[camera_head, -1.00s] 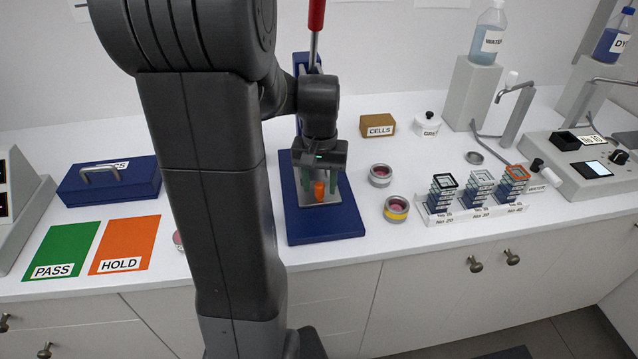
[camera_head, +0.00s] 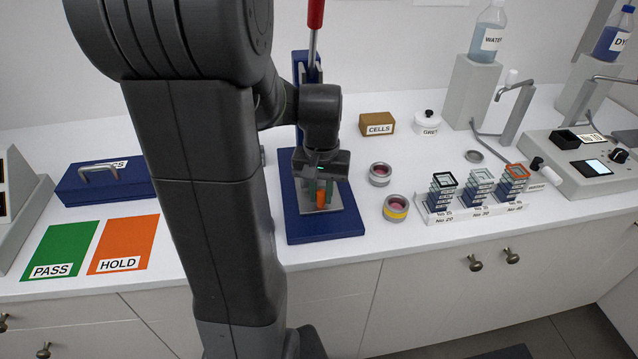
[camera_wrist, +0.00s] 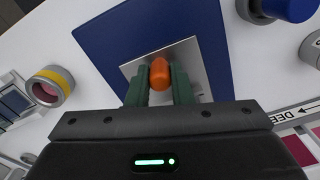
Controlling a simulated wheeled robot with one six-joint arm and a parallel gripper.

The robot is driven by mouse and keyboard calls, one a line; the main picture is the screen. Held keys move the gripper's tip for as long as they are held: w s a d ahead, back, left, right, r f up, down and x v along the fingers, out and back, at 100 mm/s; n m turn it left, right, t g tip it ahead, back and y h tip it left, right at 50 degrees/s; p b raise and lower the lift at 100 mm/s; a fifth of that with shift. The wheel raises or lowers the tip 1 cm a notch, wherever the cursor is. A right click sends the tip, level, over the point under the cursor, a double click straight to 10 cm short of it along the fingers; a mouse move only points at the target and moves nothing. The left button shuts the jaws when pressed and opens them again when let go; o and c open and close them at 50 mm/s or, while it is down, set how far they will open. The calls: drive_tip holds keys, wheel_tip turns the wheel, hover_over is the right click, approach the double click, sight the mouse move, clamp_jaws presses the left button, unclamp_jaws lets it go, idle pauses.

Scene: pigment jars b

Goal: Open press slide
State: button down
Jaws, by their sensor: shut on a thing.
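The press has a blue base (camera_head: 330,226), a blue upright at the back (camera_head: 301,68) and a red-handled lever (camera_head: 316,14) pointing up. A grey slide plate (camera_head: 334,201) lies on the base, with an orange knob (camera_head: 321,197) standing near its front. In the wrist view the orange knob (camera_wrist: 160,73) sits between the green fingers of my gripper (camera_wrist: 160,82), over the grey plate (camera_wrist: 187,54). My gripper (camera_head: 321,190) is shut on the knob. My arm hides part of the press.
Two round jars (camera_head: 380,174) (camera_head: 396,208) stand just right of the press. Racks of small square frames (camera_head: 480,187) are farther right. A blue case (camera_head: 100,184), the PASS card (camera_head: 60,249) and the HOLD card (camera_head: 124,243) lie left.

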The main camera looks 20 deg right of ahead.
drive_tip(key=s, duration=0.2)
drive_tip(key=s+a, duration=0.1)
drive_tip(key=s, duration=0.2)
drive_tip(key=s+a, duration=0.1)
drive_tip(key=s, duration=0.2)
drive_tip(key=shift+s, duration=0.15)
drive_tip(key=c, duration=1.3)
unclamp_jaws()
wheel_tip(320, 180, up, 14)
drive_tip(key=shift+f+p, duration=0.1)
drive_tip(key=shift+p, duration=0.5)
